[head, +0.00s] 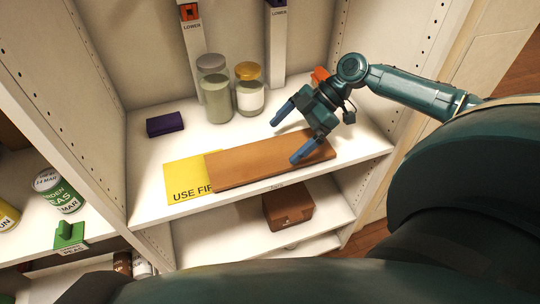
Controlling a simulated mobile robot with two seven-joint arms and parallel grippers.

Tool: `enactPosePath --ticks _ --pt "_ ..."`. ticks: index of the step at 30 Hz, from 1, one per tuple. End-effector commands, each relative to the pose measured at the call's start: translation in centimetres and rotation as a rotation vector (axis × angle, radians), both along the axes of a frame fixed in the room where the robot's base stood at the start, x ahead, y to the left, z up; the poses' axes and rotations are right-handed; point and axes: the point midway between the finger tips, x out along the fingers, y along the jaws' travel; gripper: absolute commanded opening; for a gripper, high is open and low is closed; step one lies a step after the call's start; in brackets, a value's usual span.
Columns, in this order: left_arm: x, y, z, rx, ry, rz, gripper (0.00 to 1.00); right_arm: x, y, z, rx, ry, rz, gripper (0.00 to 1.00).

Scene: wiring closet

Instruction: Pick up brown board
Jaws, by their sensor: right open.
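The brown board (250,163) lies flat on the white shelf, its long side roughly along the front edge. Its left end covers part of a yellow sheet (185,181) printed "USE FI…". My right gripper (284,139) is open and empty, with blue fingers spread. One finger shows over the right part of the board, the other beyond its back edge. I cannot tell whether either touches the board. My left gripper is not in view.
Two jars, a grey-lidded one (215,95) and a gold-lidded one (249,95), stand behind the board. A dark purple box (165,124) lies at left. A brown box (289,205) sits on the shelf below. Upright side panels bound the shelf.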

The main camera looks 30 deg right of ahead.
Motion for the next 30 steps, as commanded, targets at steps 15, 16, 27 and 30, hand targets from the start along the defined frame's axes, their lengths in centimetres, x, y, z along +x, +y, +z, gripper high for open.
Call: enactPosePath --ticks 15,16,27,30 --pt "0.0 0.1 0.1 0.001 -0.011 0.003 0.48 0.9 3.3 -4.3 0.000 0.001 -0.001 1.00" --pt "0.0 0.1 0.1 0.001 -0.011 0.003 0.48 0.9 3.3 -4.4 0.000 0.001 -0.001 1.00" --pt "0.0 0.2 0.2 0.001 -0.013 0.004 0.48 0.9 3.3 -4.4 -0.001 0.001 -0.001 0.85" --pt "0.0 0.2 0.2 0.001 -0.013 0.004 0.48 0.9 3.3 -4.4 -0.001 0.000 0.000 0.77"
